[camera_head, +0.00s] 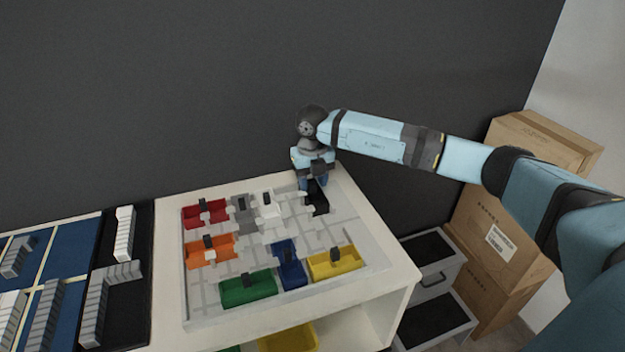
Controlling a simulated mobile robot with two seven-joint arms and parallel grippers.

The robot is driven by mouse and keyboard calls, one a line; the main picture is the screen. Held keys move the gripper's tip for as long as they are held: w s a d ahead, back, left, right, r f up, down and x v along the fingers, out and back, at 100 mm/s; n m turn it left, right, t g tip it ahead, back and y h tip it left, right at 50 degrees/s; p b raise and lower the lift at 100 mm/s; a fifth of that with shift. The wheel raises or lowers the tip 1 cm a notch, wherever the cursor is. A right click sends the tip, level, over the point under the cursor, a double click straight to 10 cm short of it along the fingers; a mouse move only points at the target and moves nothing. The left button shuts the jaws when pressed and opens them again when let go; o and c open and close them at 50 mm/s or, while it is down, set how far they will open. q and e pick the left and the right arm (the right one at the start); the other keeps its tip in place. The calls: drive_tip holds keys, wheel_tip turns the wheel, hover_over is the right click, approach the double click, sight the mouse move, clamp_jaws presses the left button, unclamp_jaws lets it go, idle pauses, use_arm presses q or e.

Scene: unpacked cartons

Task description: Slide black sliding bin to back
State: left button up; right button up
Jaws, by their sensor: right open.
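The black sliding bin (317,205) stands at the back right of the light grey tray board (367,278). My right gripper (314,186) reaches in from the right and points down over the bin. Its fingers are open at the bin's far part and hide some of it. I cannot tell whether the fingers touch the bin. My left gripper does not show.
Red (195,216), orange (222,255), grey (241,218), white (267,201), green (240,293), blue (292,275) and yellow (325,266) bins share the board. Bare board lies between them. Cartons (490,230) stand at right. The dark wall (150,90) is behind.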

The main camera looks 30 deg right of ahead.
sight(312, 182)
wheel_tip(312, 182, up, 14)
idle(0.4)
drive_tip(key=shift+f, duration=0.2)
